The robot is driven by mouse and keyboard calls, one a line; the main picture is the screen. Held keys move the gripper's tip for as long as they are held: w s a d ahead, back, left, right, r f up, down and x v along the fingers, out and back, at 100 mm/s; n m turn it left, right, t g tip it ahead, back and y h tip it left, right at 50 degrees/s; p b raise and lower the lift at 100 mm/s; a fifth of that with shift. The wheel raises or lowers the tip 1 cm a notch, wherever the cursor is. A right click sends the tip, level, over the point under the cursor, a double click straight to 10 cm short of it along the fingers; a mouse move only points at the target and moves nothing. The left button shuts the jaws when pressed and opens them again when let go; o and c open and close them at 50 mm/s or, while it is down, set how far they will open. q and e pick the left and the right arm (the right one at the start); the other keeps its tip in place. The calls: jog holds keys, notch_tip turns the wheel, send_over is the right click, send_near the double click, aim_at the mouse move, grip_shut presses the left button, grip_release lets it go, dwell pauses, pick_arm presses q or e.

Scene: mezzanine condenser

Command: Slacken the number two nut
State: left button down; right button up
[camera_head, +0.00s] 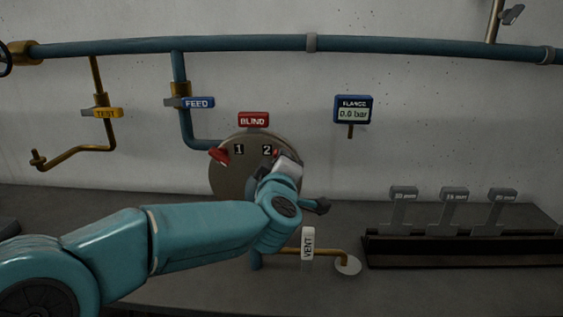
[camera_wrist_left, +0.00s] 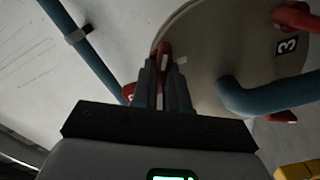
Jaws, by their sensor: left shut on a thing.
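The round metal blind flange (camera_head: 231,183) is on the wall with number plates 1 (camera_head: 239,149) and 2 (camera_head: 267,150). A red wing-like nut (camera_head: 218,157) is beside plate 1. My left gripper (camera_head: 281,158) is at the red number two nut (camera_head: 276,153), which is mostly hidden behind it in the head view. In the left wrist view, the fingers (camera_wrist_left: 163,75) are shut on this red nut (camera_wrist_left: 163,56) at the disc's edge. Number plate 3 (camera_wrist_left: 287,45) and its red nut (camera_wrist_left: 292,16) show at the upper right there. My right gripper is not in view.
A gauge (camera_head: 353,109) reads 0.0 bar. The red BLIND tag (camera_head: 253,119) is above the disc. FEED (camera_head: 197,103), TEST (camera_head: 106,113) and VENT (camera_head: 308,244) tags mark pipework nearby. A dark rack (camera_head: 460,250) with grey tags stands at the right.

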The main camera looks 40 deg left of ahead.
pick_arm(q)
jog(key=c, duration=1.4)
grip_release()
jog(key=shift+r, duration=0.15)
jog(key=shift+o, duration=1.3)
jog(key=shift+w, duration=0.1)
jog(key=v, duration=1.6)
jog(key=shift+d, duration=0.1)
